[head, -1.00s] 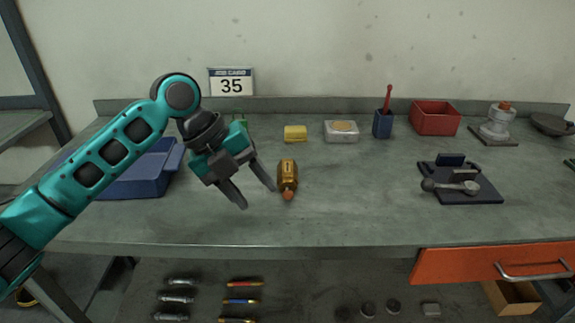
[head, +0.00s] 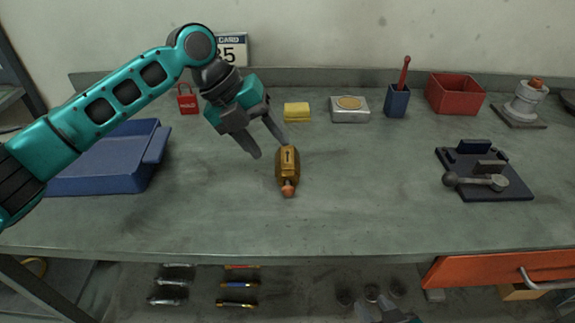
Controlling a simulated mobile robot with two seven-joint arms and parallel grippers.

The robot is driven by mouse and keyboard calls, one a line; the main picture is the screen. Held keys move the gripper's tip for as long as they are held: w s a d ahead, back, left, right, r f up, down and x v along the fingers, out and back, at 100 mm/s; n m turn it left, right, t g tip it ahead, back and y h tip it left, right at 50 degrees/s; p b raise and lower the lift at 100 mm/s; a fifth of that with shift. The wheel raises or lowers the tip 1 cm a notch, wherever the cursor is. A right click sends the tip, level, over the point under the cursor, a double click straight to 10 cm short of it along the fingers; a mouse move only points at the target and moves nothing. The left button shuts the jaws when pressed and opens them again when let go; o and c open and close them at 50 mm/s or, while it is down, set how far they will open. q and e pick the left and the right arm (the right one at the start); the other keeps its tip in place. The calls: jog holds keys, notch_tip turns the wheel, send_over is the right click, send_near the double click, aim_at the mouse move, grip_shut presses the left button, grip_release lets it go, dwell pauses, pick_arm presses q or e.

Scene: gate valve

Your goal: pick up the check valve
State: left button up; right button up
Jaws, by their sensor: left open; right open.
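The check valve (head: 288,166) is a brass body with an arrow on it and a copper-coloured end pointing to the front. My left gripper (head: 269,149) is open and empty, pointing down just to the left of the valve. Its right finger is close to the valve's far end; I cannot tell whether they touch. My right gripper (head: 377,308) shows only partly at the bottom edge, below the bench front, with its fingers apart.
A blue tray (head: 158,143) is at left, with a red padlock-shaped item (head: 188,99) behind it. A yellow sponge (head: 297,112), metal tin (head: 350,109), blue cup (head: 397,102) and red bin (head: 455,93) line the back. A dark plate (head: 500,191) lies right; the bench between is clear.

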aim_at(282, 156)
pick_arm(q)
jog(key=x, duration=0.5)
jog(key=shift+w+d+f, duration=0.1)
jog(key=shift+w+d, duration=0.05)
jog(key=shift+w, duration=0.1)
jog(key=c, duration=0.8)
notch_tip(282, 156, up, 20)
jog(key=p, duration=0.1)
jog(key=shift+p, duration=0.3)
